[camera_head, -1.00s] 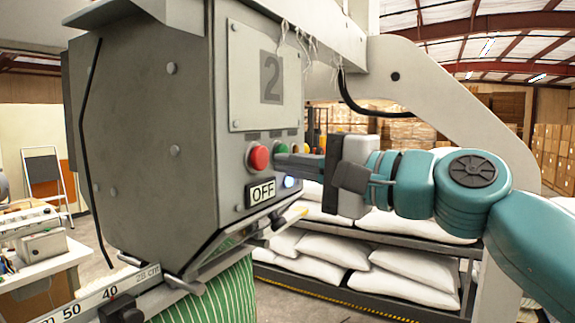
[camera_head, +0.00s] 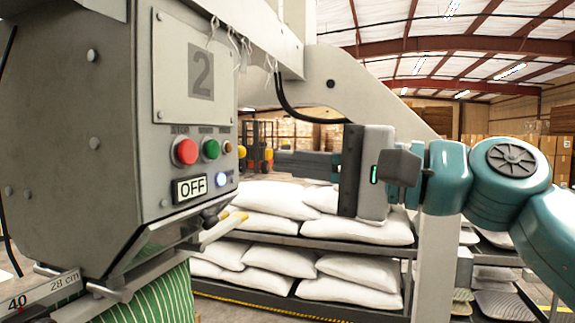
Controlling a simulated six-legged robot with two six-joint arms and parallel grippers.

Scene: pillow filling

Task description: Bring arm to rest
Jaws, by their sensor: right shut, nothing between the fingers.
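My right arm (camera_head: 445,178) comes in from the right, teal with a dark round joint cap. Its right gripper (camera_head: 282,163) points left, with its fingers shut and empty. The fingertips are apart from the machine's control panel, to the right of its buttons. A small green light shows on the gripper body. The filling machine (camera_head: 85,130) carries a plate marked 2, a red button (camera_head: 186,151), a green button (camera_head: 211,149) and a small orange one. My left gripper is not in view.
Shelves of white pillows (camera_head: 270,200) stand behind the gripper. A grey machine frame (camera_head: 350,85) arches above my arm.

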